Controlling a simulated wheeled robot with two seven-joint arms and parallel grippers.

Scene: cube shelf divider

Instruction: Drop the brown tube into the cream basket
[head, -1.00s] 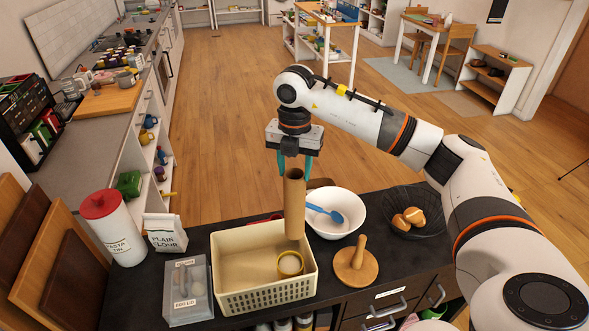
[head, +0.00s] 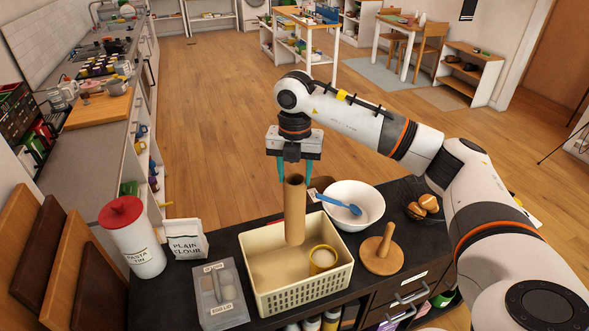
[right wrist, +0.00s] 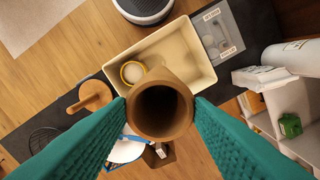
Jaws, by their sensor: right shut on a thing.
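The brown tube (head: 294,212) is upright and hollow, and its lower end is over the cream basket (head: 262,302) in the head view. My right gripper (head: 297,180) is shut on the tube near its top. In the right wrist view the tube (right wrist: 162,108) stands between the teal fingers, open end toward the camera. The basket (right wrist: 190,45) lies beyond it there, with a yellow-rimmed round tin (right wrist: 132,72) inside, in a corner. Whether the tube's lower end is below the rim I cannot tell. My left gripper is not in view.
A white bowl with a blue spoon (head: 345,206) and a wooden stand with a peg (head: 383,255) are right of the basket. A lidded clear box (head: 218,295), flour bag (head: 186,240) and red-lidded tin (head: 138,245) are at left. A dark wire bowl holds bread at right.

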